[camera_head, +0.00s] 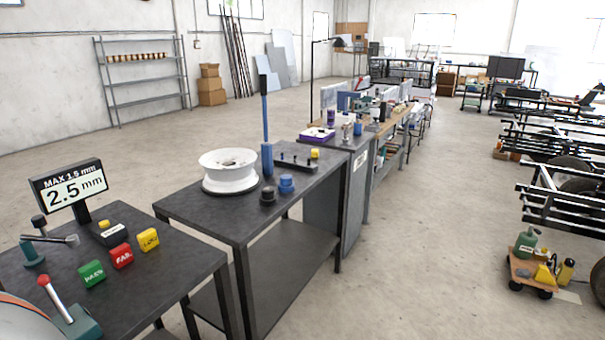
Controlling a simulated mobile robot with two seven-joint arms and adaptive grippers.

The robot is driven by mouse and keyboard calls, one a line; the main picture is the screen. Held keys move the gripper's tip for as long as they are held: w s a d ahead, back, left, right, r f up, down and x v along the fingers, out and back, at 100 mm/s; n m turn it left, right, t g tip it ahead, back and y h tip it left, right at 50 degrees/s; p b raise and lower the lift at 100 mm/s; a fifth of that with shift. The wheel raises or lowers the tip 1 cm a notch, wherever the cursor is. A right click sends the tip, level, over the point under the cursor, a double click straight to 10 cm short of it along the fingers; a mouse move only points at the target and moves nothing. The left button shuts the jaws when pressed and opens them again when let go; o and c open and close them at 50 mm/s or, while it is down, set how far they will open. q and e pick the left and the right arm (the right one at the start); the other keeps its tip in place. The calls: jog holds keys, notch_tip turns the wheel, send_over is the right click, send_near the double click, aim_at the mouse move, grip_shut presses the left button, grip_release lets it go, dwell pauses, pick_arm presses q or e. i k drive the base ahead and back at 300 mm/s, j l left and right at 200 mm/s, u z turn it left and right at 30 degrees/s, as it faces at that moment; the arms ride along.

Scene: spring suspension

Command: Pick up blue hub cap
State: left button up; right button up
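The blue hub cap (286,187) appears to be the small, stepped round blue piece on the dark middle table (215,222), near its right edge. A similar black piece (267,197) sits just left of it and a little closer to me. A white wheel rim (229,172) lies on the same table to the left. A tall blue post (266,130) stands behind the cap. Neither of my grippers is in view.
The near table (140,295) holds green (92,273), red (122,255) and yellow (148,240) blocks, a red-knobbed lever (56,297) and a "2.5 mm" display (69,189). A cart (530,273) stands at right. The floor (420,230) between is clear.

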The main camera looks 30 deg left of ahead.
aim_at(285, 184)
jog(key=i+u, duration=0.25)
jog(key=i, duration=0.15)
jog(key=i+l+u, duration=0.25)
jog(key=i, duration=0.15)
jog(key=i+l+u, duration=0.5)
jog(key=i+u, duration=0.15)
jog(key=i+l+u, duration=0.4)
